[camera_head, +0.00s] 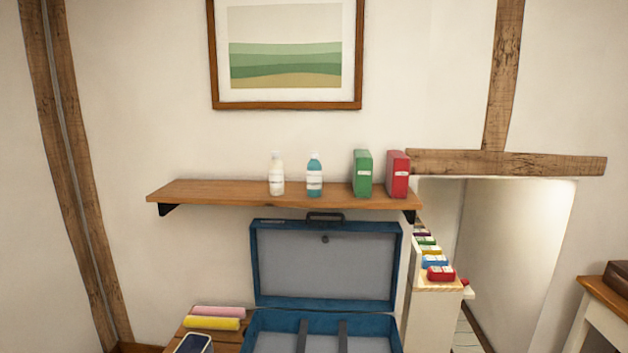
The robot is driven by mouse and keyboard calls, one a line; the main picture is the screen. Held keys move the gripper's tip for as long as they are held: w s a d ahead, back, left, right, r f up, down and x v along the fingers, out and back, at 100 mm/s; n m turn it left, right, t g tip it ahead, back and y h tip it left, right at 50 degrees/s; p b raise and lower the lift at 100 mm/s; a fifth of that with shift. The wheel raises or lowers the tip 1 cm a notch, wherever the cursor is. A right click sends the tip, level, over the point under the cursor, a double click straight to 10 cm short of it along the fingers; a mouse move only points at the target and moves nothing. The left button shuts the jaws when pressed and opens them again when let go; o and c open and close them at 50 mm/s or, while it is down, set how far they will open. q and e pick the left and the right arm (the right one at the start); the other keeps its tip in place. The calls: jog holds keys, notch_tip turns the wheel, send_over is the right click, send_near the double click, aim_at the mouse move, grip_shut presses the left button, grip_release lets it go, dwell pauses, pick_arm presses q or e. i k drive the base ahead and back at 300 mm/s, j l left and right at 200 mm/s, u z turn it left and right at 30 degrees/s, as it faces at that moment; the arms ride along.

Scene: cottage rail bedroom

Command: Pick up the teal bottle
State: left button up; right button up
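The teal bottle (314,176) stands upright on a wooden wall shelf (215,193), near its middle. It has a white cap and a white label. A white bottle (276,175) stands a little to its left, with a gap between them. To its right stand a green box (362,174) and then a red box (397,175). Neither of my grippers is in the head view.
An open blue suitcase (325,222) stands below the shelf, its lid raised close under it. Pink (218,312) and yellow (211,324) rolls lie to its left. A low cabinet (434,303) with several colored items stands right. The shelf's left end is bare.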

aim_at(314, 167)
jog(key=i+j, duration=0.2)
jog(key=j, duration=0.15)
jog(key=i+j, duration=0.2)
jog(key=j, duration=0.2)
jog(key=i+j, duration=0.2)
jog(key=j, duration=0.15)
jog(key=i+j+z, duration=0.25)
jog(key=k+z, duration=0.1)
jog(key=z, duration=1)
